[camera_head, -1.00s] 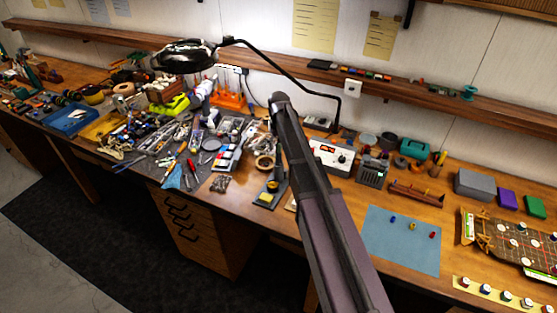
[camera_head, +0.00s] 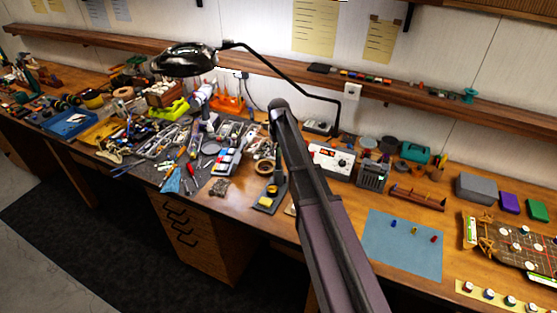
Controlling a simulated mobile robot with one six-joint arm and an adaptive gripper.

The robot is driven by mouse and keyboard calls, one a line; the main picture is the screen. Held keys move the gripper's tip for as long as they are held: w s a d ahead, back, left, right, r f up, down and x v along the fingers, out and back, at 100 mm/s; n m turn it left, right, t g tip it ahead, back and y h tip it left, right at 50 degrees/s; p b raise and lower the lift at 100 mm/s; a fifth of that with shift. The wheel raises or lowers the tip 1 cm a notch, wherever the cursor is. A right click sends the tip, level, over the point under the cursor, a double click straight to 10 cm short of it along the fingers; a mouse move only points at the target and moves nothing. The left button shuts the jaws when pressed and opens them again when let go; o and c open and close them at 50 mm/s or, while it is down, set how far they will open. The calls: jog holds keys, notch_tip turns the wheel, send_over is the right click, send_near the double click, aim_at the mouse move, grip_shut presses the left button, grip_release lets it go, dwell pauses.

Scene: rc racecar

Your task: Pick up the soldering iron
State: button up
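A soldering station (camera_head: 332,159), a pale box with a red display and a knob, stands on the bench just right of my arm. A dark soldering stand (camera_head: 266,201) with a yellow sponge lies near the front edge of the bench, just left of my arm. The soldering iron itself cannot be made out clearly; my arm covers part of the area between stand and station. My dark arm link rises from the bottom right across the middle of the view. My gripper cannot be seen.
Tools and parts crowd the bench left of the stand, including a tape roll (camera_head: 264,167). A black lamp (camera_head: 183,60) hangs above them. A blue mat (camera_head: 402,247) with small coloured parts lies on the right. A wall shelf (camera_head: 440,93) runs behind.

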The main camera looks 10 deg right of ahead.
grip_shut()
jog(key=shift+r, duration=0.15)
notch_tip(320, 180, up, 18)
jog(key=p, duration=1.8)
jog(key=shift+f, duration=0.2)
